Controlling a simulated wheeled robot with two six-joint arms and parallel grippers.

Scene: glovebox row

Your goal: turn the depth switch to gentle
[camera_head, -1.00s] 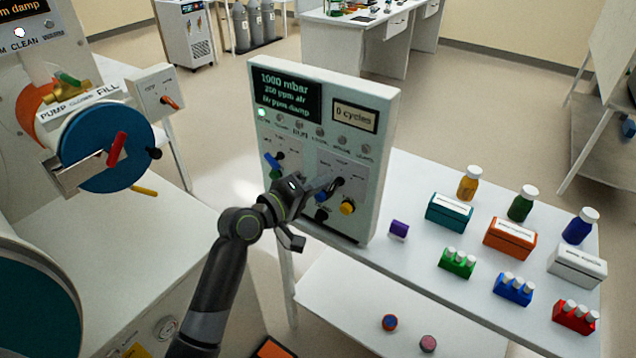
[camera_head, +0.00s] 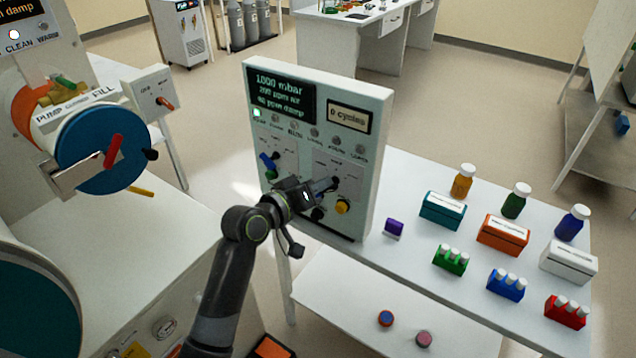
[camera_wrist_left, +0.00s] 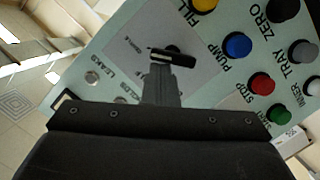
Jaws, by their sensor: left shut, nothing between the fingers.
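The light grey control panel (camera_head: 378,130) stands upright on the white table, with a dark display on top. A black switch (camera_head: 335,182) sits on a pale plate on its lower right part. The same switch (camera_wrist_left: 176,57) shows in the left wrist view, its bar lying nearly across the picture; the small print around it is too blurred to read surely. My left gripper (camera_head: 326,186) is shut and empty, its tips at the switch. In the left wrist view the shut fingers (camera_wrist_left: 161,78) reach the switch's near side; contact is unclear. My right gripper is out of view.
Close to the switch are a yellow button (camera_head: 342,207) and, in the wrist view, blue (camera_wrist_left: 237,45) and red (camera_wrist_left: 262,85) buttons. A blue-handled switch (camera_head: 268,162) sits left on the panel. Boxes, vials and bottles stand right, including a purple block (camera_head: 394,228).

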